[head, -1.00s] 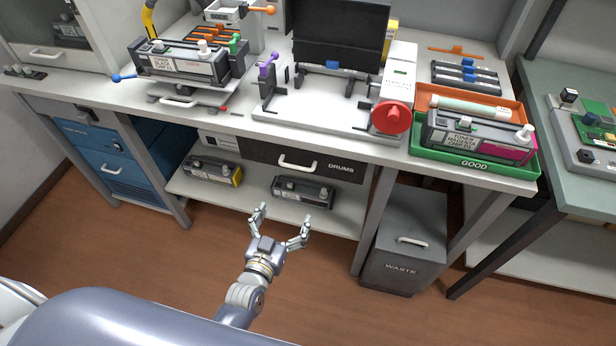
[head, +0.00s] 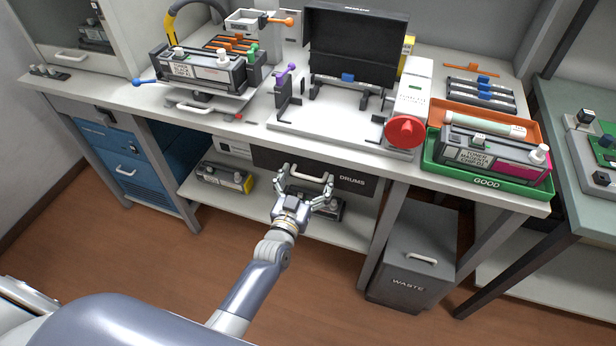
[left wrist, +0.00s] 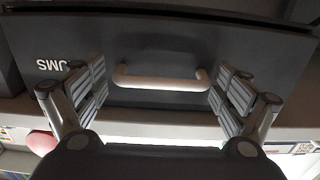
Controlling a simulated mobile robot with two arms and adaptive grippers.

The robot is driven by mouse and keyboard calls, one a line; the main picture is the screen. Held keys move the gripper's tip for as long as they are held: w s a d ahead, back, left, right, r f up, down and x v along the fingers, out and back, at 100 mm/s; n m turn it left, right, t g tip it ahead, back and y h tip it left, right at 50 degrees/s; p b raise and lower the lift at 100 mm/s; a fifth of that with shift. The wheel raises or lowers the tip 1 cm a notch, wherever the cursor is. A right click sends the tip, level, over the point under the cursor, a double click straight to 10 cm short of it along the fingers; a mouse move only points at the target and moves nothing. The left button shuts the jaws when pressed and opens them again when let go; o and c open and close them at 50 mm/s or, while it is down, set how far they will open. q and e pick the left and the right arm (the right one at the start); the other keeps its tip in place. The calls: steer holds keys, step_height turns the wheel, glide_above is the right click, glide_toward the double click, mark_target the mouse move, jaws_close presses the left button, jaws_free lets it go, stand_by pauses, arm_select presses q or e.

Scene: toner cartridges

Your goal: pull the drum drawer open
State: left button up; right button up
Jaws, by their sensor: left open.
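The drum drawer (head: 352,181) is a dark box front marked DRUMS under the bench top, and it looks shut. Its white bar handle (head: 308,176) faces me. In the left wrist view the handle (left wrist: 160,80) lies crosswise between the fingers, with the drawer front (left wrist: 160,45) behind it. My left gripper (head: 307,180) is open just in front of the handle. In the left wrist view the open left gripper (left wrist: 165,95) has a finger on each side of the handle, with no clear grip on it. My right gripper is out of view.
A lower shelf (head: 270,223) holds a yellow-ended cartridge (head: 225,178) and another cartridge (head: 326,208) partly behind my gripper. A grey WASTE bin (head: 410,265) stands to the right past a bench leg. The floor in front is clear.

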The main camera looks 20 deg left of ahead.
arm_select(q)
steer(key=shift+w, duration=0.15)
steer(key=shift+c, duration=0.3)
steer(key=c, duration=1.2)
steer(key=s+p, duration=0.5)
steer(key=s, duration=0.7)
steer(key=shift+a+r, duration=0.1)
steer(key=s+p, duration=0.3)
steer(key=s, duration=1)
steer(key=shift+s+a, duration=0.15)
steer(key=shift+a, duration=0.05)
steer(key=shift+c, duration=0.3)
steer(key=shift+s, duration=0.5)
steer(key=shift+f, duration=0.2)
